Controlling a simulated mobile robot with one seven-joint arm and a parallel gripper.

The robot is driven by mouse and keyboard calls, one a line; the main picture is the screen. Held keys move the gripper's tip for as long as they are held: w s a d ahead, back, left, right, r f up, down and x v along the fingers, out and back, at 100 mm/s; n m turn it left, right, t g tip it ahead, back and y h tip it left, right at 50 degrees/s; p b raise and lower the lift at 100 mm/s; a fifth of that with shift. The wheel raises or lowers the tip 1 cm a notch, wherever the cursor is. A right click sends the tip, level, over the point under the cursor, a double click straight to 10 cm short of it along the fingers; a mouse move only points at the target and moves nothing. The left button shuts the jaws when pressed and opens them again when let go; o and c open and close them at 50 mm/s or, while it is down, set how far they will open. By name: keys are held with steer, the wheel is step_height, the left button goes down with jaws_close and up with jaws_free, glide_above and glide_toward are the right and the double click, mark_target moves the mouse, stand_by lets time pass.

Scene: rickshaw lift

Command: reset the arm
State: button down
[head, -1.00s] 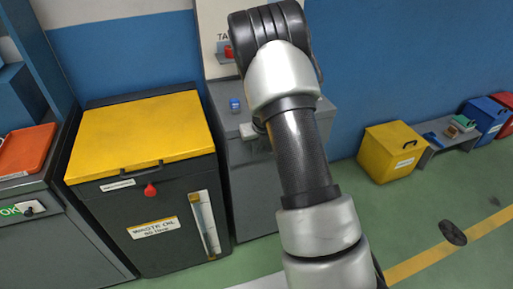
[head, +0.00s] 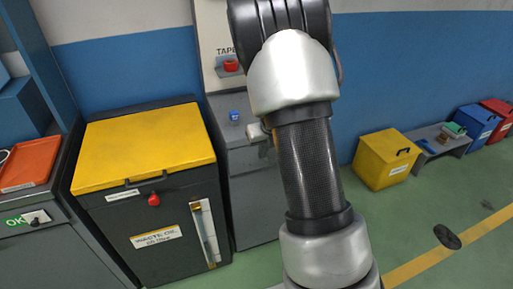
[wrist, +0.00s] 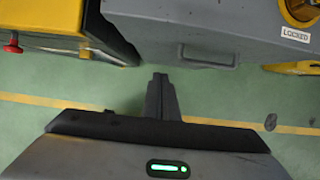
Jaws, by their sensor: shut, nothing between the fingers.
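My arm (head: 305,165) rises through the middle of the head view and bends at a joint near the top edge. My gripper does not show clearly in the head view. In the wrist view my gripper (wrist: 160,80) has its two dark fingers together, with nothing between them. The fingers point over the green floor, just below a grey cabinet (wrist: 215,30) with a handle, and look apart from it.
A yellow-lidded waste oil bin (head: 145,145) stands left, beside an orange tray (head: 28,163). A grey tape cabinet (head: 245,190) is partly hidden behind my arm. A yellow box (head: 385,160) stands right, near a low bench (head: 440,143).

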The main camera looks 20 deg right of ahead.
steer(key=s+a+r+n+y+p, duration=0.1)
steer(key=s+a+r+n+p, duration=0.2)
steer(key=r+n, duration=0.4)
steer(key=s+a+r+n+p, duration=0.1)
steer(key=s+a+r+n, duration=0.2)
steer(key=s+r+n, duration=0.5)
steer(key=s+a+r+n+y+p, duration=0.1)
steer(key=s+a+r+n+p, duration=0.2)
steer(key=r, duration=0.7)
steer(key=s+r+n+h+p, duration=0.1)
steer(key=s+r+n+p, duration=0.1)
steer(key=s+r+n, duration=0.3)
steer(key=s+a+r+n+t+h+p, duration=0.1)
steer(key=s+r+n, duration=0.3)
steer(key=s+n, duration=0.7)
steer(key=shift+s+r+n+p, duration=0.2)
steer(key=shift+r+n+p, duration=0.2)
steer(key=shift+n+p, duration=0.45)
